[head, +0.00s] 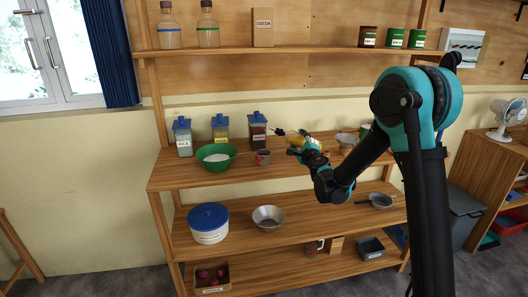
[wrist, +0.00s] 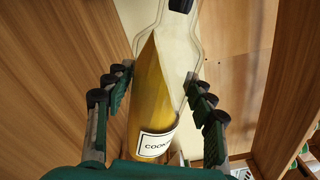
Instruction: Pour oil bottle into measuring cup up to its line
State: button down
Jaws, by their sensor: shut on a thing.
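My gripper (head: 300,146) is shut on the oil bottle (head: 294,139), above the top board of the shelf. The bottle is tilted far over, its neck pointing left in the head view. In the wrist view the bottle (wrist: 153,105) lies between my fingers (wrist: 156,105), with yellow oil, a white label reading "COOK" and a clear neck toward the dark mouth. A small reddish cup (head: 263,158) stands below and left of the bottle's mouth; it may be the measuring cup. Its line and contents are too small to tell. No oil stream is visible.
A green bowl (head: 216,160) of white stuff stands left of the cup. A metal bowl (head: 347,140) is to the right. Bottles, a cocoa box (head: 263,27) and cans sit on the upper shelf (head: 290,51).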

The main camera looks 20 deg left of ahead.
jog(key=shift+w+d+r+n+p, duration=0.2)
jog(key=shift+r+n+p, duration=0.1)
jog(key=shift+r+n, duration=0.15)
jog(key=shift+w+d+r+n+p, duration=0.1)
jog(key=shift+d+r+n+p, duration=0.05)
jog(key=shift+r+n+p, duration=0.25)
dwell(1.8)
jog(key=shift+s+a+f+n, duration=0.15)
jog(key=shift+f+n, duration=0.3)
jog(key=shift+f, duration=0.15)
jog(key=shift+s+a+f+n, duration=0.1)
jog(key=shift+a+f+n, duration=0.05)
jog(key=shift+f+n, duration=0.35)
dwell(1.5)
jog(key=shift+r+n+p, duration=0.2)
jog(key=shift+n+p, duration=0.15)
jog(key=shift+n, duration=0.25)
dwell(2.1)
